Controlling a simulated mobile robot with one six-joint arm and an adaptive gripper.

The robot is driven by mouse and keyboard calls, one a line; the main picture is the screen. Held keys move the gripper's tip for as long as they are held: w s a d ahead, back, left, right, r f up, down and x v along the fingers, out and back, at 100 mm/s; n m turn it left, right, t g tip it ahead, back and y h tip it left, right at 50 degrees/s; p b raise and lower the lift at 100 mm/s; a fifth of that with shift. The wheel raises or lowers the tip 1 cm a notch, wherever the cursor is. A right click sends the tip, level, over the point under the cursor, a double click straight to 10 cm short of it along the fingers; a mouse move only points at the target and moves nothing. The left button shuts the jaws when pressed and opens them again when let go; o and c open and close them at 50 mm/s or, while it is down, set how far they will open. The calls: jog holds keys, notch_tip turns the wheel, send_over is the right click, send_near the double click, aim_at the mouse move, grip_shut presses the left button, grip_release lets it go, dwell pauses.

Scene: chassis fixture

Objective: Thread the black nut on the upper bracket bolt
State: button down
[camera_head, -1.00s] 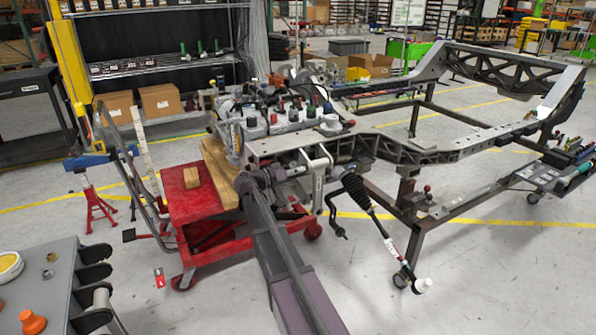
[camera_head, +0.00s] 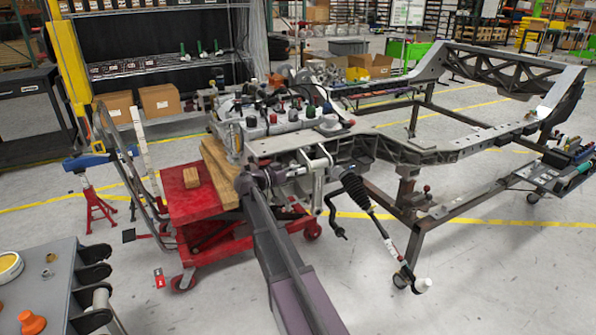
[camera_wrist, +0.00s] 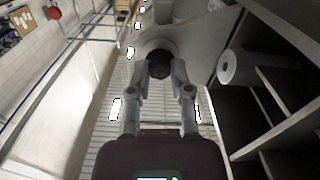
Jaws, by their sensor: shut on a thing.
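In the wrist view, my gripper (camera_wrist: 161,68) has its two fingers closed around the black nut (camera_wrist: 159,66), a small dark round piece between the fingertips. Just beyond the nut is a rounded grey metal surface (camera_wrist: 165,42). The upper bracket bolt is hidden behind the nut and fingers, so I cannot tell whether the nut touches it. In the head view, my gripper (camera_head: 284,175) is at the near end of the chassis, beside a light grey upright bracket (camera_head: 318,182). The nut is too small to make out there.
The chassis frame (camera_head: 430,155) stretches back to the right. A black bellows rod (camera_head: 358,195) hangs right of the bracket. A red cart (camera_head: 190,207) with wooden blocks stands left of my arm. A grey tray (camera_head: 40,285) is at near left. Open floor lies at near right.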

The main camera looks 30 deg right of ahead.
jog(key=m, duration=0.4)
jog(key=shift+m, duration=0.3)
jog(key=shift+m, duration=0.3)
jog(key=shift+m, duration=1.4)
jog(key=shift+c, duration=2.3)
grip_release()
